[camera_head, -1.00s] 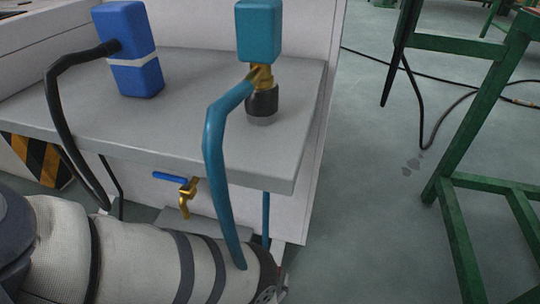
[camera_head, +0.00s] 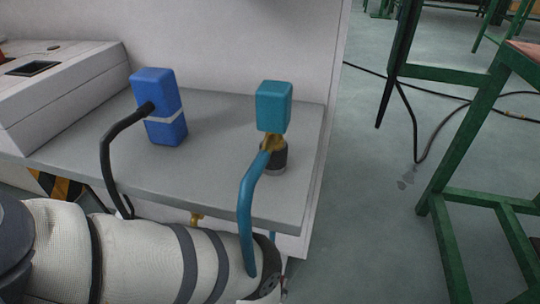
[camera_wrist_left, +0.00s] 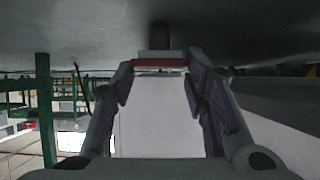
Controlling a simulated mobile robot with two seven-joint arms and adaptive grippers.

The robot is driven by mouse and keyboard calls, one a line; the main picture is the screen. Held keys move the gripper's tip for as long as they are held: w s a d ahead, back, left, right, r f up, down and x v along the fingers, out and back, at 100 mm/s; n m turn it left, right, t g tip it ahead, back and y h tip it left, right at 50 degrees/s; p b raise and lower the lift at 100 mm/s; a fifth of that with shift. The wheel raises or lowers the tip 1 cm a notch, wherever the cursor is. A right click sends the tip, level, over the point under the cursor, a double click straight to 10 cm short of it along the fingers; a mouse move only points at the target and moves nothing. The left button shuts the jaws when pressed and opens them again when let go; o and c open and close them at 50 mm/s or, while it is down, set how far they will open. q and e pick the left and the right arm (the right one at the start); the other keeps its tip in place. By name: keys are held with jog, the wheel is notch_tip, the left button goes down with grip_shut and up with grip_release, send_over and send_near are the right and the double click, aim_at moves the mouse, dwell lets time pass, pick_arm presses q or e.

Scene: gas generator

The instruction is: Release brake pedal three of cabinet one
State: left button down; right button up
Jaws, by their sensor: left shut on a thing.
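My left arm, in a pale cover with dark bands, crosses the bottom left of the head view, and its gripper end is cut off or hidden there. In the left wrist view my left gripper (camera_wrist_left: 159,72) has its two fingers at either side of a red-edged piece (camera_wrist_left: 160,63), and it is shut on this piece. The piece sits below a dark round stub. I cannot tell from its shape whether it is the brake pedal. The white cabinet (camera_head: 250,40) with its grey shelf (camera_head: 215,130) stands above the arm. My right gripper is not in view.
On the shelf stand a blue block (camera_head: 160,130) with a black hose and a teal block (camera_head: 273,105) on a brass fitting with a teal hose (camera_head: 245,215). A green metal frame (camera_head: 465,135) stands at right.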

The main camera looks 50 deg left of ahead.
pick_arm(q)
jog(key=shift+w+a+r, duration=0.25)
jog(key=shift+w, duration=0.1)
jog(key=c, duration=0.9)
grip_release()
jog(key=shift+s, duration=0.1)
jog(key=shift+d, duration=0.1)
jog(key=shift+s+d+r, duration=0.1)
jog(key=shift+s+d, duration=0.1)
jog(key=shift+s, duration=0.1)
jog(key=v, duration=0.6)
jog(key=shift+s+d+r, duration=0.15)
jog(key=shift+s, duration=0.1)
